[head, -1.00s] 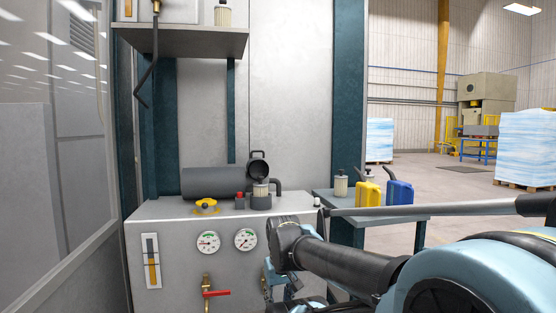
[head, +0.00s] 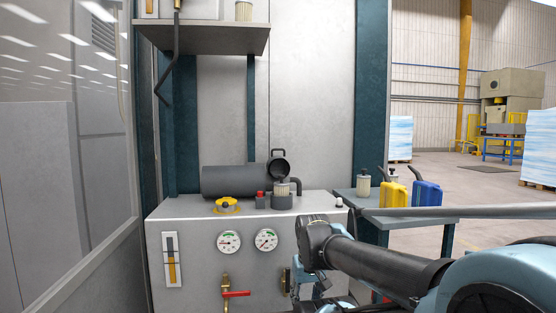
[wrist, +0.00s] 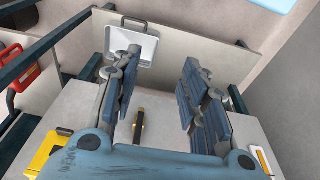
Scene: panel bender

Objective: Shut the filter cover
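The filter cover (head: 279,165) is a dark round lid with a small handle. It stands open, raised above its cup-shaped filter housing (head: 283,203) on top of the grey cabinet. A pale filter element (head: 282,188) shows in the housing. My gripper (head: 304,286) is low in front of the cabinet, below and to the right of the cover and well apart from it. In the wrist view my gripper (wrist: 160,68) has its two blue fingers spread apart with nothing between them. The cover cannot be made out in the wrist view.
A dark cylinder (head: 232,181) lies behind the housing. A yellow cap (head: 226,206) and a red knob (head: 260,194) are left of it. Gauges (head: 229,242) and a red valve lever (head: 237,294) are on the cabinet front. A side table (head: 400,212) holds jugs. A shelf (head: 205,36) hangs above.

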